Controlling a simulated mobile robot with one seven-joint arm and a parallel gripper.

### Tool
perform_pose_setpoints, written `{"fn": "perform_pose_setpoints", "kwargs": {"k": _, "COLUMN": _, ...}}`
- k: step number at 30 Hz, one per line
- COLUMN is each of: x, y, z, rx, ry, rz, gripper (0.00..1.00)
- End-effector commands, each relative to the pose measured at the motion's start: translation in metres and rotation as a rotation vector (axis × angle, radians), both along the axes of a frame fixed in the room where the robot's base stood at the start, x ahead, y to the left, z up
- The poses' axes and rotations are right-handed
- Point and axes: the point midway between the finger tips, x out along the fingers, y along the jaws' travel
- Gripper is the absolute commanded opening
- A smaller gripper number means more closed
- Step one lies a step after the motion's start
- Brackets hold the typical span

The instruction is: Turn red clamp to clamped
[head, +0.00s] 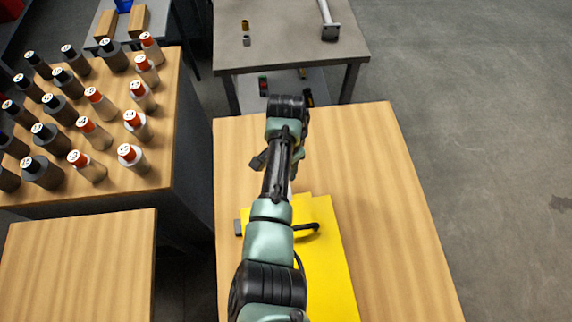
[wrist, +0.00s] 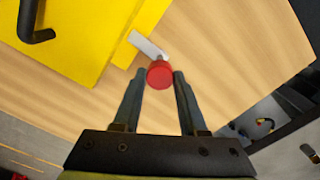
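The red clamp shows in the wrist view as a round red knob (wrist: 159,74) with a short light-grey bar (wrist: 147,45) running from it up and left to the edge of the yellow block (wrist: 85,30). My gripper (wrist: 158,73) is open in the wrist view, with one finger on each side of the knob's near part. I cannot tell whether the fingers touch the knob. In the head view my arm hides the red clamp, and the yellow block (head: 325,262) lies partly under the arm.
The yellow block has a black bent handle (head: 308,228) and sits on a wooden table (head: 390,200). The table's right side is bare. Several bottles with red or black caps (head: 85,130) stand on a wooden-topped cabinet at left. A grey table (head: 285,40) stands behind.

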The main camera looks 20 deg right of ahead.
Motion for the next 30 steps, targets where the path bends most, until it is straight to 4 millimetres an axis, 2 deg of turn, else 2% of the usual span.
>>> {"fn": "perform_pose_setpoints", "kwargs": {"k": 1, "x": 0.002, "y": -0.002, "z": 0.002, "rx": -0.003, "ry": -0.006, "rz": -0.004, "gripper": 0.49}}
{"fn": "perform_pose_setpoints", "kwargs": {"k": 5, "x": 0.002, "y": -0.001, "z": 0.002, "rx": -0.003, "ry": -0.005, "rz": -0.003, "gripper": 0.72}}
{"fn": "perform_pose_setpoints", "kwargs": {"k": 13, "x": 0.001, "y": -0.001, "z": 0.001, "rx": -0.001, "ry": -0.002, "rz": -0.001, "gripper": 0.72}}
{"fn": "perform_pose_setpoints", "kwargs": {"k": 17, "x": 0.001, "y": -0.001, "z": 0.007, "rx": -0.002, "ry": -0.004, "rz": -0.001, "gripper": 0.72}}
{"fn": "perform_pose_setpoints", "kwargs": {"k": 22, "x": 0.002, "y": -0.001, "z": 0.033, "rx": -0.003, "ry": -0.007, "rz": -0.001, "gripper": 0.72}}
{"fn": "perform_pose_setpoints", "kwargs": {"k": 30, "x": 0.002, "y": -0.001, "z": 0.093, "rx": -0.003, "ry": -0.007, "rz": -0.002, "gripper": 0.72}}
